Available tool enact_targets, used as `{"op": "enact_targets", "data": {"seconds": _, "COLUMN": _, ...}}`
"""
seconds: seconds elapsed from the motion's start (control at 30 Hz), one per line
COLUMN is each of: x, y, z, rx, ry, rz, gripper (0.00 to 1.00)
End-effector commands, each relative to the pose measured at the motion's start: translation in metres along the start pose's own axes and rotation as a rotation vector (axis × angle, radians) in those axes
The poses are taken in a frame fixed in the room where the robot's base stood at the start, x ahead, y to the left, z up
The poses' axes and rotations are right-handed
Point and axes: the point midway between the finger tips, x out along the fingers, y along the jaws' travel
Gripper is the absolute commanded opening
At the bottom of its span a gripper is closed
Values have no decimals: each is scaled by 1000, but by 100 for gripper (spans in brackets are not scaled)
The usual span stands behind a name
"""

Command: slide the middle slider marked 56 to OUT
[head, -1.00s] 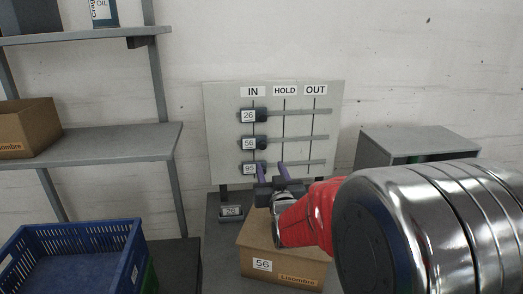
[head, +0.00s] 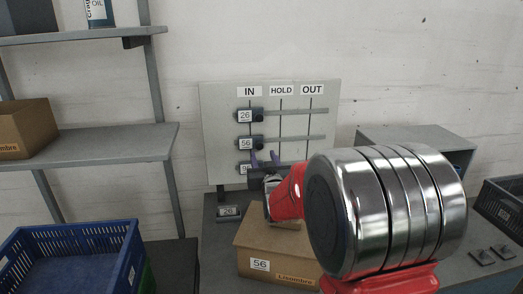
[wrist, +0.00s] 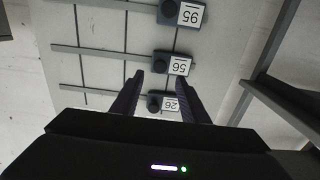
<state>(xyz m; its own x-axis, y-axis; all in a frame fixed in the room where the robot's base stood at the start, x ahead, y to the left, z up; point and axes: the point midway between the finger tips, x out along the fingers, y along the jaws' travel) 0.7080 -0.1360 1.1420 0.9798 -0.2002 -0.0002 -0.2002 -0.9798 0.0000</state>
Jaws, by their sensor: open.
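The middle slider marked 56 (head: 245,143) sits on its rail under the IN label of the upright panel, its dark knob on the label's right side. The slider also shows upside down in the wrist view (wrist: 178,65). My gripper (head: 265,156) is open and empty, just below and right of the 56 slider in the head view. In the wrist view my two fingers (wrist: 162,76) point toward the panel, one on each side of the 56 knob's line. I cannot tell the remaining gap to the knob. The OUT label (head: 312,90) is at the panel's upper right.
Slider 26 (head: 245,116) is above at IN. Slider 95 (wrist: 190,14) is below at IN, partly hidden by my gripper in the head view. A cardboard box marked 56 (head: 262,240) stands below the panel. The middle rail is clear toward OUT.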

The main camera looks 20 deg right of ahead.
Motion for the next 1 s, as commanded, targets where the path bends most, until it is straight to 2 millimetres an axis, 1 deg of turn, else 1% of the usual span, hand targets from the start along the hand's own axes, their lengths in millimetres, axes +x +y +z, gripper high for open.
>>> {"op": "enact_targets", "data": {"seconds": 0.03, "x": 7, "y": 0, "z": 1, "rx": 0, "ry": -1, "rz": 0, "gripper": 41}}
{"op": "enact_targets", "data": {"seconds": 0.3, "x": 43, "y": 0, "z": 0, "rx": 0, "ry": 0, "rz": 0, "gripper": 41}}
{"op": "enact_targets", "data": {"seconds": 0.5, "x": 60, "y": 0, "z": 0, "rx": 0, "ry": 0, "rz": 0, "gripper": 41}}
{"op": "enact_targets", "data": {"seconds": 0.63, "x": 64, "y": 0, "z": 1, "rx": 0, "ry": -1, "rz": 0, "gripper": 41}}
{"op": "enact_targets", "data": {"seconds": 0.87, "x": 64, "y": 0, "z": 0, "rx": 0, "ry": -1, "rz": 0, "gripper": 41}}
{"op": "enact_targets", "data": {"seconds": 1.0, "x": 64, "y": 0, "z": 0, "rx": 0, "ry": 0, "rz": 0, "gripper": 32}}
